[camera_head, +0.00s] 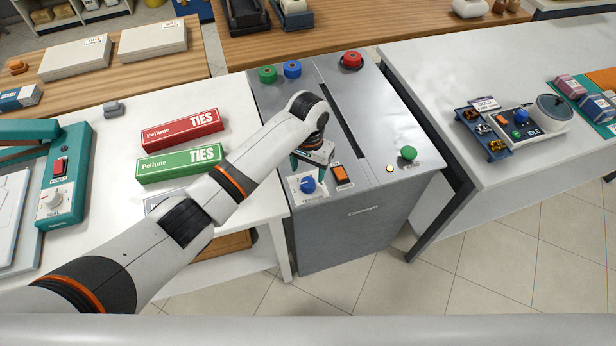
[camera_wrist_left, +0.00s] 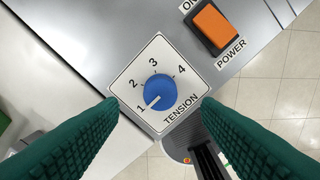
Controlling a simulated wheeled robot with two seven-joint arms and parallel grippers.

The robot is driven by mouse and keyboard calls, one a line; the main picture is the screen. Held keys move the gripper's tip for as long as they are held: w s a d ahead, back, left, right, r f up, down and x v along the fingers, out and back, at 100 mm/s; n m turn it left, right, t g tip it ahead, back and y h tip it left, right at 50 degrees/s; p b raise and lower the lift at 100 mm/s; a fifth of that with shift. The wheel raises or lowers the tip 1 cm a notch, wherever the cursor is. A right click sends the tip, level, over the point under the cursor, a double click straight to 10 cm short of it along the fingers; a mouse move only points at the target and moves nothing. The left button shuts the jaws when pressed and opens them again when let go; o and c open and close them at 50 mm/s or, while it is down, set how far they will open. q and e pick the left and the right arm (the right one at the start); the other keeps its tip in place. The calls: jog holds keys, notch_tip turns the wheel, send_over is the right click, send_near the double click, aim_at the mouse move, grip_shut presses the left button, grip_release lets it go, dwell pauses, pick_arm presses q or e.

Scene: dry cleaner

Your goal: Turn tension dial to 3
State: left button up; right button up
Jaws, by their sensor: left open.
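The blue tension dial (camera_head: 308,185) sits on a white plate on the front left of the grey machine's top. In the left wrist view the dial (camera_wrist_left: 161,91) shows its white pointer line aimed at the 1, on a scale from 1 to 4 marked TENSION. My left gripper (camera_head: 308,169) hangs just above the dial. In the left wrist view its green fingers (camera_wrist_left: 159,104) are open, one on each side of the dial and apart from it. My right gripper is not in view.
An orange power switch (camera_head: 341,175) sits right beside the dial plate. Red and green tie boxes (camera_head: 180,163) lie on the white table, under and beside my left arm.

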aim_at(308, 182)
pick_arm(q)
notch_tip(308, 182, down, 5)
jog(key=shift+f, duration=0.15)
jog(key=c, duration=1)
